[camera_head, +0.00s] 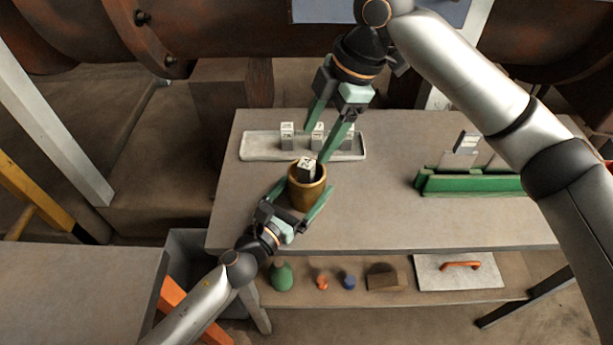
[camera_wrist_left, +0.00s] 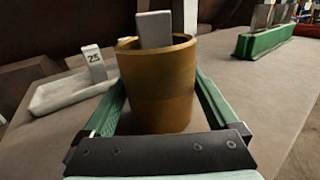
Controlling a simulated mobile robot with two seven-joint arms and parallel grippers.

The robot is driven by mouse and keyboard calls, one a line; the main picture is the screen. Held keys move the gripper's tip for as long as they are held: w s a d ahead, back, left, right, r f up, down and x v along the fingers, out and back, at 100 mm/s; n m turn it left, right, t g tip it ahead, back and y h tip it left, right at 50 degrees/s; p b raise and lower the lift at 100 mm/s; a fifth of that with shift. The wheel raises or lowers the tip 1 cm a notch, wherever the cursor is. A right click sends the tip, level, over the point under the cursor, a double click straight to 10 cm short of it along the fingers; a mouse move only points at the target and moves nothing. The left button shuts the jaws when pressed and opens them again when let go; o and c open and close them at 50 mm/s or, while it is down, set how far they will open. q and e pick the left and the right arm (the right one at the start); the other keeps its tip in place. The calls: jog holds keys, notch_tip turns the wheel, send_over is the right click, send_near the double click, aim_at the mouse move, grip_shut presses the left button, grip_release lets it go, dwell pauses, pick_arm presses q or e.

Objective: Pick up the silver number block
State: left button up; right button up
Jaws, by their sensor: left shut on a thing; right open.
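A silver number block (camera_head: 306,166) stands in a brass-coloured cup (camera_head: 307,193) on the table, its numbered top showing above the rim. In the left wrist view the block (camera_wrist_left: 154,29) rises from the cup (camera_wrist_left: 158,85), its lower part hidden. My left gripper (camera_head: 303,199) is shut on the cup, one finger on each side. My right gripper (camera_head: 316,143) is open, its fingers pointing down just behind the cup and over the tray's front area; nothing shows between them. More number blocks (camera_head: 287,135) stand in the pale tray (camera_head: 262,147); one (camera_wrist_left: 94,64) shows 25.
A green rack (camera_head: 470,184) with grey plates stands at the right of the table. The table (camera_head: 380,215) is clear between cup and rack. The lower shelf holds a green bottle (camera_head: 282,276), small items and a board with an orange handle (camera_head: 460,266).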

jog(key=s+a+r+n+t+h, duration=0.2)
jog(key=s+a+r+n+h, duration=0.15)
jog(key=n, duration=0.35)
jog(key=n+t+h, duration=0.2)
send_near(306, 163)
jog(key=x, duration=0.2)
jog(key=shift+f, duration=0.4)
jog(key=shift+x, duration=2.65)
jog(key=shift+w, duration=0.1)
jog(key=shift+c, duration=0.3)
grip_shut()
